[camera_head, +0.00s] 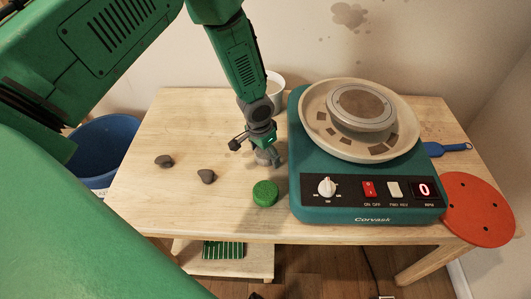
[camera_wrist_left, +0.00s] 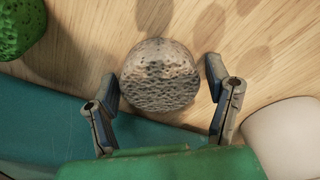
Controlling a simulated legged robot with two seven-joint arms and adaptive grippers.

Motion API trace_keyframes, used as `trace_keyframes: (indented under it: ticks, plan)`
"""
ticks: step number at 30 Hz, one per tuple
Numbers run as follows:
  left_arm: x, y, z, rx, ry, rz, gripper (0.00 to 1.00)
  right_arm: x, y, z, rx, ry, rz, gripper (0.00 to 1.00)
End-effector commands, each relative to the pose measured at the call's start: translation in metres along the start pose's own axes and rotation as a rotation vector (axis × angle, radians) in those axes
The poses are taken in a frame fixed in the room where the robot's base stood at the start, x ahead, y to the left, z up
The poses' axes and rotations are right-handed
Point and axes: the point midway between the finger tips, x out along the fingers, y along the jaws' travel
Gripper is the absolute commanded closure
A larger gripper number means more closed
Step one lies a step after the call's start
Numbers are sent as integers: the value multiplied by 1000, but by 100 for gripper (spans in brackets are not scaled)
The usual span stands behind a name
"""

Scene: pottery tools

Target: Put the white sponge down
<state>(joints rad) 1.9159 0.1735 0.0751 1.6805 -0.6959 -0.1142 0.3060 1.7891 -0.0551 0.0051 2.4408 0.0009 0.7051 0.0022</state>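The white sponge (camera_wrist_left: 160,78), greyish, round and pitted, is between the two fingers of my left gripper (camera_wrist_left: 161,74) in the left wrist view. The fingers stand apart, with a gap showing on each side of the sponge. It looks to rest on the wooden table. In the head view my left gripper (camera_head: 270,150) points down at the table, left of the pottery wheel, and partly hides the sponge (camera_head: 263,158). My right gripper is not in view.
A green sponge (camera_head: 265,193) lies nearer the front edge. The teal pottery wheel (camera_head: 355,214) stands close on the right. Two dark stones (camera_head: 206,176) lie to the left, a white cup (camera_head: 275,84) behind. A red disc (camera_head: 478,210) is at far right.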

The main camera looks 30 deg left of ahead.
Motion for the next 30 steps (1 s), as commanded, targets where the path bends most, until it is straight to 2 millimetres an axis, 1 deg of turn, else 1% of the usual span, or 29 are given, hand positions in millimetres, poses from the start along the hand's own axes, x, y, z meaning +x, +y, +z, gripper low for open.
trace_keyframes:
  ticks: [8, 11, 14, 21, 24, 27, 30]
  plan:
    - [-2, 2, -1, 1, 0, -2, 21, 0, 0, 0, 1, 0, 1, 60]
    - [-8, 0, -1, 0, 1, 0, 21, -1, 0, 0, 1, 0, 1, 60]
    - [-23, 0, -1, -1, 2, 0, 21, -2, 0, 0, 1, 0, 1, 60]
    - [-76, 0, -1, -2, 4, 1, 21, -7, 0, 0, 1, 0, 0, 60]
    - [-94, 0, -1, 0, 3, 1, 21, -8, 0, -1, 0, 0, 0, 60]
    - [-108, 1, -1, 0, 2, -1, 21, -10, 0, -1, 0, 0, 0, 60]
    - [-117, 2, -1, 0, 1, -1, 21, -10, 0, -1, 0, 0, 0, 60]
